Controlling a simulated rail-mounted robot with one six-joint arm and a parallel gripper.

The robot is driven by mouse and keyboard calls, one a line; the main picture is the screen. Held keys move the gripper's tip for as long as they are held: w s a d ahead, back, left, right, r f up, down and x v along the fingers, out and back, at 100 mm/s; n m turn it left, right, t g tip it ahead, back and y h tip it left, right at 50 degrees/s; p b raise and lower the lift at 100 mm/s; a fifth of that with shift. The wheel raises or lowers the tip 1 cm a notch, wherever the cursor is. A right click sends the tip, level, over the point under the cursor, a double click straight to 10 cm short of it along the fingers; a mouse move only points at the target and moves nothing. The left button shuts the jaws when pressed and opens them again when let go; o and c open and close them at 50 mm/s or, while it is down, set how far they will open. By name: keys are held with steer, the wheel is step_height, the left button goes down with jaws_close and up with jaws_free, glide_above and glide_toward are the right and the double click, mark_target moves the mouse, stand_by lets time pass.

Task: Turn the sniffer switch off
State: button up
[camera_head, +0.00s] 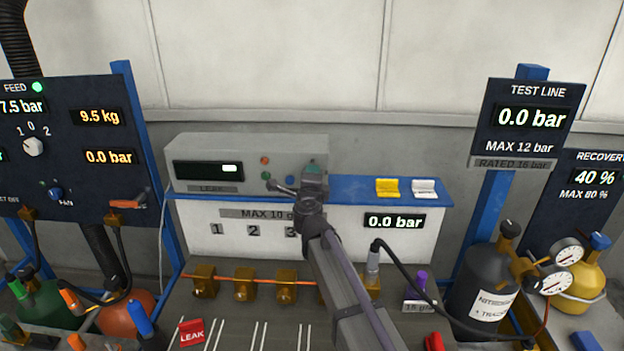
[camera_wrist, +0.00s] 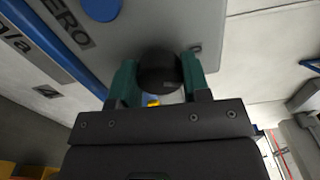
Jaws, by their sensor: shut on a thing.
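The sniffer is a grey box (camera_head: 215,150) with a dark display on the blue-topped bench, labelled LEAK. One bright white block is lit on its display (camera_head: 208,171). My gripper (camera_head: 313,182) is at the right end of its front face and hides the switch there. In the wrist view the green fingers of my gripper (camera_wrist: 158,78) are shut on both sides of a round black knob (camera_wrist: 158,66) on the grey panel, which I take as the sniffer switch. Its pointer and most markings around it are hidden or unreadable.
A blue button (camera_wrist: 101,8) with a ZERO label sits near the knob. Yellow (camera_head: 387,188) and white (camera_head: 424,187) pieces stand on the bench to the right. Brass fittings on a copper pipe (camera_head: 275,283) run below the arm. The wall above the sniffer is clear.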

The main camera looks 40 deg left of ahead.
steer(key=shift+n, duration=1.9)
steer(key=o, duration=0.9)
steer(key=shift+o, duration=0.2)
steer(key=v, duration=1)
steer(key=shift+s+d, duration=0.3)
steer(key=shift+a, duration=0.1)
